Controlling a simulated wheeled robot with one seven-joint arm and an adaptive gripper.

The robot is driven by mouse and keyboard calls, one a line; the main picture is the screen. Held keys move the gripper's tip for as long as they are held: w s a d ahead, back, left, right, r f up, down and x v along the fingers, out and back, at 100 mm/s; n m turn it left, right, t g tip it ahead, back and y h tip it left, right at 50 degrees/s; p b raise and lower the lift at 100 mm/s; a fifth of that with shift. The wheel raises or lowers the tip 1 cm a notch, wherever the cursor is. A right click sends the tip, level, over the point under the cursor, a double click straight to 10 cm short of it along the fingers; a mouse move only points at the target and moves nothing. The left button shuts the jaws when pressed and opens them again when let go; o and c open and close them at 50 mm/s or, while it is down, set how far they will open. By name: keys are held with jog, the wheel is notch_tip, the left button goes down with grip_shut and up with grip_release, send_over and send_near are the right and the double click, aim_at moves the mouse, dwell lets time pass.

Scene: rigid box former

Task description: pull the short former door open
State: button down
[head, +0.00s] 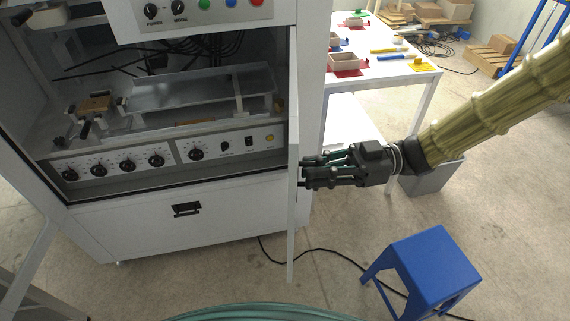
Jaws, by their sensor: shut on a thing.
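The short former door (292,215) is a white panel seen almost edge-on at the right side of the white machine cabinet. It stands swung out toward me, and the cabinet's inside shows to its left. My gripper (305,174) reaches in from the right, at the door's right face. Its dark fingers are closed at the door, on what seems to be its handle. The handle itself is hidden by the fingers and the panel.
The cabinet's control panel (220,146) has several black knobs. A blue stool (425,265) stands at the lower right, with a black cable on the floor nearby. A white table (385,72) with coloured trays and a grey bin (430,177) are behind my arm.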

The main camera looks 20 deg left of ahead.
jog(key=w+v, duration=0.1)
jog(key=v, duration=1.8)
jog(key=shift+a, duration=0.35)
jog(key=shift+r, duration=0.15)
jog(key=c, duration=1.5)
grip_release()
jog(key=shift+a, duration=0.1)
jog(key=v, duration=1.2)
jog(key=shift+w, duration=0.15)
